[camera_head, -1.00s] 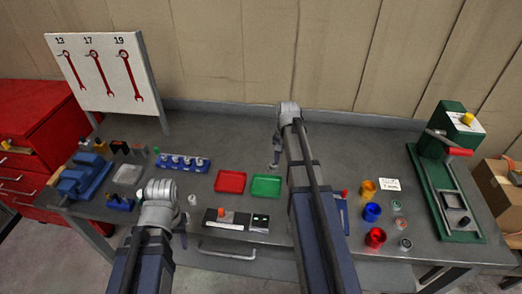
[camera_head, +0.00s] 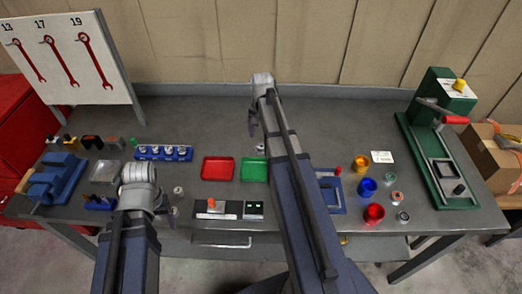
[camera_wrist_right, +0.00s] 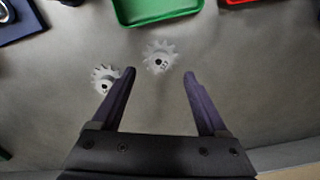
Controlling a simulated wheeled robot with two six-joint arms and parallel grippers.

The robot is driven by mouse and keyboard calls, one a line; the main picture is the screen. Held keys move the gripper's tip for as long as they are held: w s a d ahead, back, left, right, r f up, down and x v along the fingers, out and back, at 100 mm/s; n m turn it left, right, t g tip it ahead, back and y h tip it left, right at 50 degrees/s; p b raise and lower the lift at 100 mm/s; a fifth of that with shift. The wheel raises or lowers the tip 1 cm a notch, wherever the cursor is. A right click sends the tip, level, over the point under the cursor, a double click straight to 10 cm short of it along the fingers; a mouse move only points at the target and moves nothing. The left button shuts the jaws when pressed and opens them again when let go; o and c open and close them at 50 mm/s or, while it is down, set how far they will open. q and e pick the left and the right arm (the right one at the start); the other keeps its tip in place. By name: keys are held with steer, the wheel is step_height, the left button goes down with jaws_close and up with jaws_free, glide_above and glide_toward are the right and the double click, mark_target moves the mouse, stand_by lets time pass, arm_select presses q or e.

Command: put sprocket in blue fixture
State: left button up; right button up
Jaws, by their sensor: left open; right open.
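Two grey toothed sprockets lie on the table in the right wrist view, one ahead of the gap between the fingers (camera_wrist_right: 158,57) and one beside the left finger (camera_wrist_right: 105,78). My right gripper (camera_wrist_right: 160,80) is open and empty, with its fingers apart from the nearer-centre sprocket. In the head view the right gripper (camera_head: 252,130) hangs behind the green tray. A blue fixture (camera_head: 336,206) lies right of my right arm, partly hidden by it; a dark blue corner (camera_wrist_right: 15,28) shows in the wrist view. My left gripper (camera_head: 170,212) is open, mostly hidden by its wrist.
A red tray (camera_head: 217,168) and a green tray (camera_head: 254,169) lie mid-table. A blue rack (camera_head: 163,153) and a blue vise (camera_head: 55,180) are left. Coloured cups (camera_head: 367,187) and a green press (camera_head: 440,140) stand right. The back strip of the table is clear.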

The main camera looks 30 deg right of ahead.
mark_target(261, 146)
steer(key=shift+f+b, duration=2.6)
steer(key=shift+f, duration=0.05)
steer(key=shift+r, duration=0.1)
steer(key=shift+c, duration=0.3)
jaws_close()
